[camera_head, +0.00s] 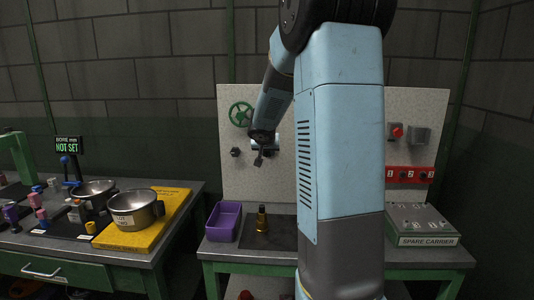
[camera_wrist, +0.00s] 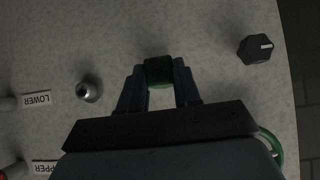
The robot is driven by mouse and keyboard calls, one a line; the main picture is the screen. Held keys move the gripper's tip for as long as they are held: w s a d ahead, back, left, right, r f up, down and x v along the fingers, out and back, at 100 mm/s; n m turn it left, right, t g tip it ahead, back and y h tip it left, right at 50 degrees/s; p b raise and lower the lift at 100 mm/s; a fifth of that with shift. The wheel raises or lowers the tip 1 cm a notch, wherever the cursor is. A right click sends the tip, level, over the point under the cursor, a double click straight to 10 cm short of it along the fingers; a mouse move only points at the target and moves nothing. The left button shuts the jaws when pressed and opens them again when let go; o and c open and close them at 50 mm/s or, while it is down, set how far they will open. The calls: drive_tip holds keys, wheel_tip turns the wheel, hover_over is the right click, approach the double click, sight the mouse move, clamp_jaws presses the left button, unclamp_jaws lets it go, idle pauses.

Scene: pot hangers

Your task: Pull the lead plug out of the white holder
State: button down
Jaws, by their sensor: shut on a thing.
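My gripper (camera_wrist: 158,78) is shut on a dark green block-like piece (camera_wrist: 158,68), held between its two fingertips in the wrist view. I take this piece to be the lead plug, but its far side is hidden. In the head view my gripper (camera_head: 259,158) is small and dark, in front of the upright speckled panel. A pale, whitish part (camera_head: 270,142) shows beside it, partly covered by my arm. I cannot tell if it is the white holder, nor whether the green piece still sits in a holder.
The wrist view shows a silver ball (camera_wrist: 90,89), a black knob (camera_wrist: 256,48), a green wheel (camera_wrist: 273,146) and "LOWER" and "UPPER" labels. Below the panel stand a purple bin (camera_head: 223,222) and a brass piece (camera_head: 262,219). A spare carrier (camera_head: 424,224) is at right.

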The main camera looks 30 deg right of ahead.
drive_tip(key=shift+s+a, duration=0.45)
drive_tip(key=shift+s, duration=0.25)
idle(1.1)
drive_tip(key=shift+s+a, duration=0.7)
drive_tip(key=shift+s, duration=0.3)
drive_tip(key=shift+s+a, duration=0.65)
drive_tip(key=shift+s, duration=0.35)
